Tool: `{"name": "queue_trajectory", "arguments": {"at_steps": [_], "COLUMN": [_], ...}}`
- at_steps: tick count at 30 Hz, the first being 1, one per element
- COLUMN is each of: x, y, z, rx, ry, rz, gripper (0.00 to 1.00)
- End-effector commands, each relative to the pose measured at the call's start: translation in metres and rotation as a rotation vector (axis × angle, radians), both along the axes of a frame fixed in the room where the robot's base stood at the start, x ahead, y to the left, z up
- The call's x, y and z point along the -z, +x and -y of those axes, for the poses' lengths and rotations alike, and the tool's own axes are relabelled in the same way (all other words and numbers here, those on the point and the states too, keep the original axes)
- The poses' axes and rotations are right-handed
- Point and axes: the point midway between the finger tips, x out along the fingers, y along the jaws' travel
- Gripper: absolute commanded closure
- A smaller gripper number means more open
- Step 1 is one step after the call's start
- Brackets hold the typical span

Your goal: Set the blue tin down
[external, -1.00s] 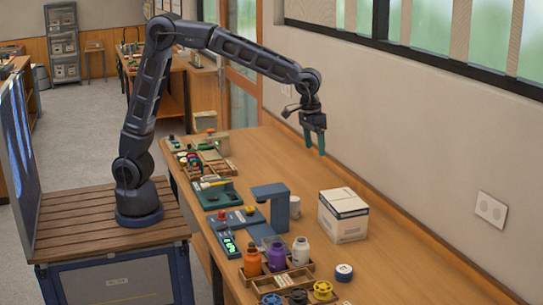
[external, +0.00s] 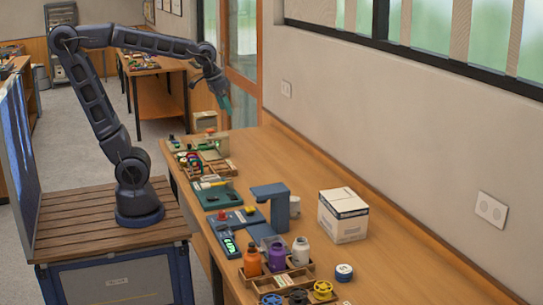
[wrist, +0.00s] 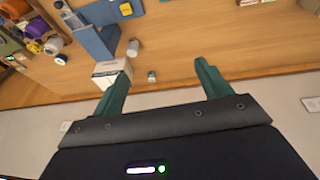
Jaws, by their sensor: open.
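A small round tin with a blue-and-white top (external: 344,272) stands on the bench in front of the white box, clear of my gripper. A small tin that seems to be the same one shows at the left of the wrist view (wrist: 61,59). My gripper (external: 226,107) is raised over the far part of the bench in the external view. In the wrist view its two green fingers (wrist: 160,76) are spread apart with nothing held between them. Another small greenish-white tin (wrist: 152,76) stands beyond the box in the wrist view; I cannot tell its exact colour.
A white carton (external: 343,215) stands near the wall. The bench along the wall is mostly clear.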

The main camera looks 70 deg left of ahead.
Motion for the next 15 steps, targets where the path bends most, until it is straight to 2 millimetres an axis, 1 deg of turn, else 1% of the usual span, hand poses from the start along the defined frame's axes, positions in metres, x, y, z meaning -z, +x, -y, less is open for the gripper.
{"name": "queue_trajectory", "arguments": {"at_steps": [1, 3, 6, 9, 12, 15], "x": [0.003, 0.008, 0.018, 0.028, 0.037, 0.043], "y": [-0.015, -0.035, -0.061, -0.084, -0.1, -0.11], "z": [-0.011, -0.024, -0.039, -0.05, -0.057, -0.062], "rx": [-0.008, -0.009, -0.01, -0.012, -0.012, -0.013], "ry": [0.004, 0.013, 0.028, 0.042, 0.054, 0.061], "rz": [0.014, 0.03, 0.05, 0.067, 0.079, 0.086], "gripper": [0.23, 0.23, 0.23, 0.23, 0.23, 0.23]}}
